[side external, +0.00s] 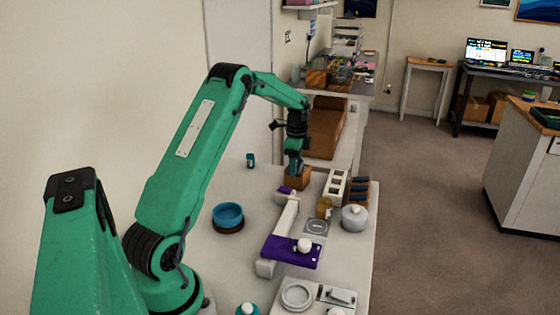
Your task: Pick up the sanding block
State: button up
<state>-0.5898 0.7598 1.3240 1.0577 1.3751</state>
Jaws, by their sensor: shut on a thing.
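A tan-brown block (301,181), which looks like the sanding block, is at the far part of the pale bench. My gripper (294,170) points down at it from above and is shut on it. The fingertips are small and dark here, and their exact contact with the block is hard to make out. I cannot tell whether the block rests on the bench or is slightly raised.
A white stand with a purple platform (280,250) is nearer on the bench. A blue bowl (228,214) stands left of it. A white rack (336,186), an amber bottle (324,207) and a lidded grey pot (355,217) stand right. A small teal bottle (251,160) is at the back left.

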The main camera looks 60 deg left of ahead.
jog(key=shift+r, duration=0.1)
jog(key=shift+r, duration=0.5)
notch_tip(320, 180, up, 3)
jog(key=shift+r, duration=0.15)
jog(key=d+r, duration=0.6)
jog(key=d, duration=0.5)
jog(key=shift+w+d+r, duration=0.3)
jog(key=shift+d, duration=0.05)
jog(key=a+f, duration=0.2)
jog(key=a, duration=0.2)
jog(key=a+f, duration=0.2)
jog(key=a, duration=0.1)
jog(key=a+f, duration=0.2)
jog(key=a, duration=0.2)
jog(key=shift+s+a+f, duration=0.3)
jog(key=shift+a+f, duration=0.05)
jog(key=shift+f, duration=0.05)
jog(key=shift+f, duration=2.05)
